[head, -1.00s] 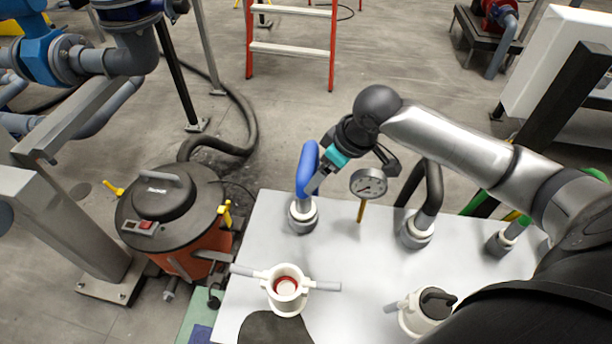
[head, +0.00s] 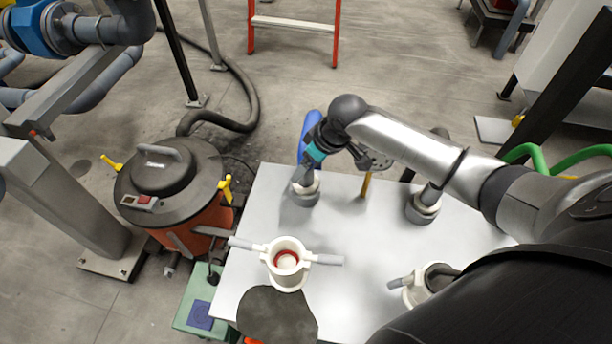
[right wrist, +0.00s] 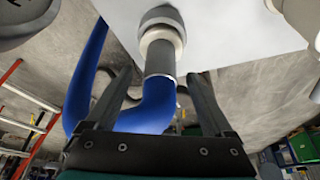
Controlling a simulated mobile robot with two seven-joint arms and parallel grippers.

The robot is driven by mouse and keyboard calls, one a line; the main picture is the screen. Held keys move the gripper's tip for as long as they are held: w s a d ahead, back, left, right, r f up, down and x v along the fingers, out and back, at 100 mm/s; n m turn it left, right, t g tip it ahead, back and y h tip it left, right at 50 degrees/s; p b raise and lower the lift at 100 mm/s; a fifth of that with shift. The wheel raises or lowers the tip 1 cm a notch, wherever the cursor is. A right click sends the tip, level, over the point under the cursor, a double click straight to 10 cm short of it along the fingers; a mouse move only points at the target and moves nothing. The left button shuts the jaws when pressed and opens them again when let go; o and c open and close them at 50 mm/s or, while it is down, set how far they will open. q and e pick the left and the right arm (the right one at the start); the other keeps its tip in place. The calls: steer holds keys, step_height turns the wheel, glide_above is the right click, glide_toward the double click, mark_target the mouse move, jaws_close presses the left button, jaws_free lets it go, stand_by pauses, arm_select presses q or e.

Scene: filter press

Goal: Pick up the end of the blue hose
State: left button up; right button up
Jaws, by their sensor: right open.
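The blue hose (head: 308,130) rises behind my right gripper in the head view. Its end with a grey pipe piece meets a white and grey coupling (head: 305,192) on the white tabletop (head: 345,215). My right gripper (head: 303,176) points down at this end and hides part of it. In the right wrist view the two dark fingers of my right gripper (right wrist: 160,75) are open. The blue hose bend (right wrist: 150,112) and grey pipe (right wrist: 160,60) lie between them, with gaps showing at the sides. My left gripper is not in view.
A pressure gauge (head: 376,160) on a brass stem stands close right of my gripper. Another coupling (head: 424,206) is further right. A white pot with handles (head: 286,262) stands in front. An orange vacuum (head: 170,185) stands left of the table.

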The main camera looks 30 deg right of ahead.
steer(key=shift+b+x, duration=0.35)
steer(key=shift+x, duration=1.2)
steer(key=shift+c, duration=0.3)
jaws_close()
